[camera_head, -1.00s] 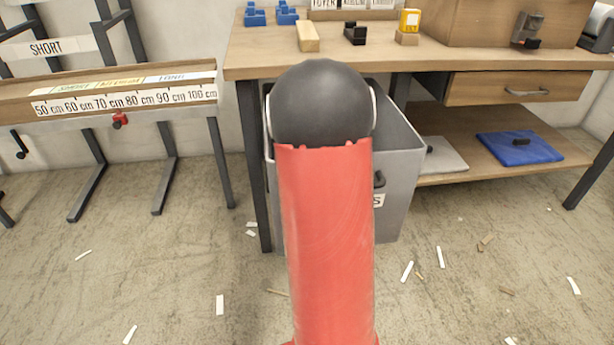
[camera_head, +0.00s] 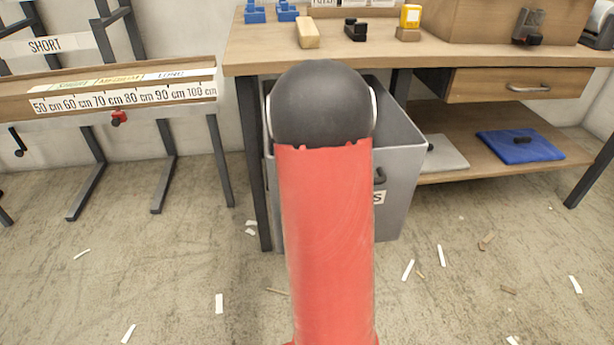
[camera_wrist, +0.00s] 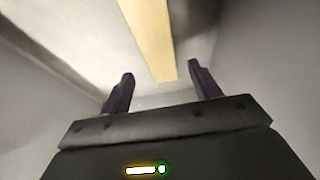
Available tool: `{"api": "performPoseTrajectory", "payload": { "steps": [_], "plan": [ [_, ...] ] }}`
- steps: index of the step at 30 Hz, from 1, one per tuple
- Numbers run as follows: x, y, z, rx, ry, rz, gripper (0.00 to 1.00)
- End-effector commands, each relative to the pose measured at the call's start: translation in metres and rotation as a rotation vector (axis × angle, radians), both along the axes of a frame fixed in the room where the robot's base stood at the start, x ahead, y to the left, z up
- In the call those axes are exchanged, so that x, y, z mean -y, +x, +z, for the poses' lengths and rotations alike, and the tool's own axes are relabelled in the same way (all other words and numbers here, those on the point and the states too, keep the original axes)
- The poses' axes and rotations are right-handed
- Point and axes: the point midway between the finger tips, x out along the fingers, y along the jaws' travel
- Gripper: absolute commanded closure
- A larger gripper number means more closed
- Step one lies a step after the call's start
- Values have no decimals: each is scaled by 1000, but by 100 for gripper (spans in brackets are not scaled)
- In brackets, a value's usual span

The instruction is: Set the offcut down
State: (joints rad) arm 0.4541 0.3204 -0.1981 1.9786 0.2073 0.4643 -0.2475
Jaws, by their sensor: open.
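The offcut, a pale wooden strip (camera_wrist: 148,32), shows in the wrist view, running from the top edge down to an end between my fingertips in the picture. My gripper (camera_wrist: 160,72) is open, with a gap on each side of the strip. Smooth grey walls surround them, which look like the inside of the grey bin (camera_head: 405,165). In the head view this bin stands at the workbench, and my red and black arm covers its middle and much of its label. The gripper and offcut are hidden there. Whether the strip rests on the bin floor I cannot tell.
The workbench (camera_head: 450,50) stands behind the bin, with a wooden block (camera_head: 308,33), blue pieces and a yellow item on top. A blue folded item (camera_head: 520,146) lies on its lower shelf. A measuring rail (camera_head: 120,99) is at left. Scraps litter the open floor.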

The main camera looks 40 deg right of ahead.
Motion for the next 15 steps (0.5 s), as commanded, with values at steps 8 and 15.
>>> {"api": "performPoseTrajectory", "payload": {
  "steps": [8,15],
  "plan": [
    [-4,-6,34,3,-2,1,38],
    [-12,-19,70,1,-2,2,38]
  ]
}}
